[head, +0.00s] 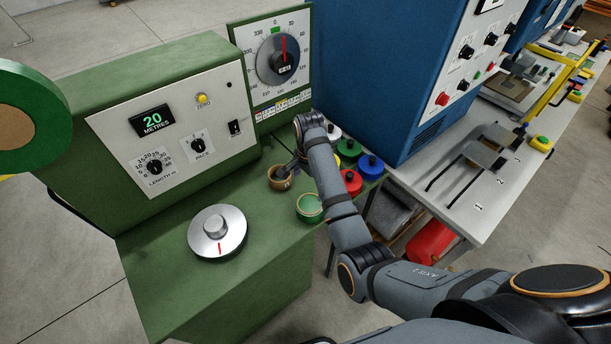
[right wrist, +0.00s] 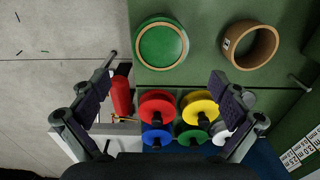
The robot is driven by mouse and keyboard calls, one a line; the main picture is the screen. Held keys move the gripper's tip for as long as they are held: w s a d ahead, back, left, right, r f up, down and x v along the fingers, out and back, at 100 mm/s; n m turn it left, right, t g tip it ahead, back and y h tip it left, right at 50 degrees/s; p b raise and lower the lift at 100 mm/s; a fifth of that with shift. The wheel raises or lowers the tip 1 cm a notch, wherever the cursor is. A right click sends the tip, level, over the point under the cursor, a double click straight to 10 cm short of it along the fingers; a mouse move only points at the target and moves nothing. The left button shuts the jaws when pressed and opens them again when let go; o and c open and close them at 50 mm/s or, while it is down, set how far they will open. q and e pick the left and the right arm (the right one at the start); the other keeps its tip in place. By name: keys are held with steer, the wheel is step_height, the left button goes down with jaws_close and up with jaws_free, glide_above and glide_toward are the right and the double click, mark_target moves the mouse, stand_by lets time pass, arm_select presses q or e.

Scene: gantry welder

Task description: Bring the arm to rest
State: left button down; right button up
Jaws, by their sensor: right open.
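My right arm reaches in from the lower right in the head view, its wrist above the back right of the green bench top (head: 170,270). My right gripper (head: 292,162) is partly hidden behind the wrist there. In the right wrist view the right gripper (right wrist: 163,78) has its two fingers wide apart with nothing between the pads. A green ring-shaped piece (head: 310,207) and a brown ring-shaped piece (head: 280,178) stand on the bench near the gripper. They also show beyond the fingers in the right wrist view. My left gripper is in neither view.
Coloured knobbed pieces, including red (head: 351,182) and blue (head: 371,167), stand beside the arm. A green control cabinet (head: 95,95) and blue cabinet (head: 400,70) rise behind. A silver dial (head: 217,233) sits at front left. A grey table (head: 455,215) is at right.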

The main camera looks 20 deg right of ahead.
steer(key=shift+s, duration=0.1)
steer(key=s+d+f+n+t, duration=0.15)
steer(key=s+d+n, duration=0.25)
steer(key=s+n, duration=0.55)
steer(key=s+d+n+t, duration=0.2)
steer(key=s+d+n, duration=0.25)
steer(key=s, duration=0.95)
step_height(320, 180, down, 32)
steer(key=s+d+g+h+b, duration=0.1)
steer(key=d+b, duration=0.1)
steer(key=b, duration=0.5)
arm_select(q)
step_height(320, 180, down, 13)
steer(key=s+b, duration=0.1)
steer(key=b, duration=0.5)
arm_select(e)
steer(key=s+d+f+g, duration=0.1)
steer(key=s+f, duration=1.8)
steer(key=f, duration=0.4)
steer(key=shift+s+d+f, duration=0.15)
steer(key=shift+s+d, duration=0.05)
steer(key=shift+d, duration=0.1)
